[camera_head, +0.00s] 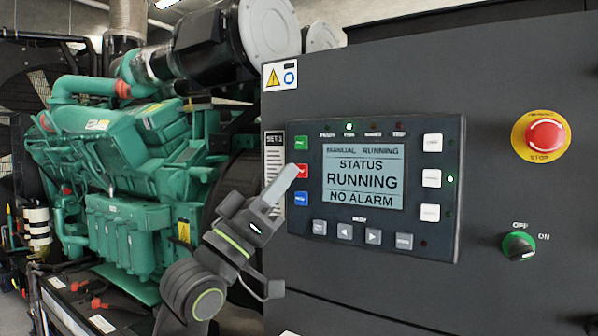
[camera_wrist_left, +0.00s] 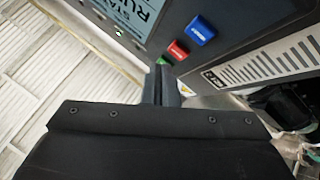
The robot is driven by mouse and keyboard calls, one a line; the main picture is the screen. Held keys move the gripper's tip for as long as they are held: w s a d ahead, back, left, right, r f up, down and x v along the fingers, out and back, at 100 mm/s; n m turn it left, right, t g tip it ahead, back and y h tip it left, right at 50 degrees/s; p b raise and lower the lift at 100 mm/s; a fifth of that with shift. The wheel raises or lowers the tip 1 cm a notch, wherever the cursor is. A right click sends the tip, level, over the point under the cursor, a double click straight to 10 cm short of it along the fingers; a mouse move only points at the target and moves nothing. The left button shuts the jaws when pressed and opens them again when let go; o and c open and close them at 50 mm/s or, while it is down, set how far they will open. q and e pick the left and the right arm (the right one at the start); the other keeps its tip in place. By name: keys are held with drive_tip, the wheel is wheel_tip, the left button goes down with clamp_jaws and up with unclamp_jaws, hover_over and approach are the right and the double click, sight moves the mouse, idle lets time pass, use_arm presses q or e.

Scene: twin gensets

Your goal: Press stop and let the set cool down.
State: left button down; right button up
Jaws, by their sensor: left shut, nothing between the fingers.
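The control panel (camera_head: 440,245) has a lit screen (camera_head: 362,177) reading "MANUAL RUNNING, STATUS RUNNING, NO ALARM". On its left side are a green button (camera_head: 301,142), a red button (camera_head: 302,171) and a blue button (camera_head: 301,198). My left gripper (camera_head: 291,172) is shut and empty, its fingertips close beside the red button; I cannot tell whether they touch it. In the left wrist view the shut fingers (camera_wrist_left: 161,84) point toward the red button (camera_wrist_left: 178,50), with the blue button (camera_wrist_left: 201,30) and green button (camera_wrist_left: 163,60) beside it. My right gripper is not in view.
A red emergency stop (camera_head: 545,135) on a yellow ring sits at the upper right of the cabinet. A green OFF/ON switch (camera_head: 519,245) is below it. A green engine (camera_head: 130,160) stands at the left. A label strip (camera_head: 274,155) is left of the buttons.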

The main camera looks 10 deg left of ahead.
use_arm(q)
drive_tip(key=shift+w, duration=0.1)
drive_tip(key=shift+w+d, duration=0.2)
drive_tip(key=shift+w, duration=0.15)
drive_tip(key=shift+w+d+b, duration=0.1)
drive_tip(key=shift+w+b, duration=0.25)
drive_tip(key=shift+w, duration=0.05)
idle(0.6)
drive_tip(key=shift+s, duration=0.2)
drive_tip(key=shift+s+a+p, duration=0.3)
drive_tip(key=shift+s+p, duration=0.25)
drive_tip(key=shift+s, duration=0.15)
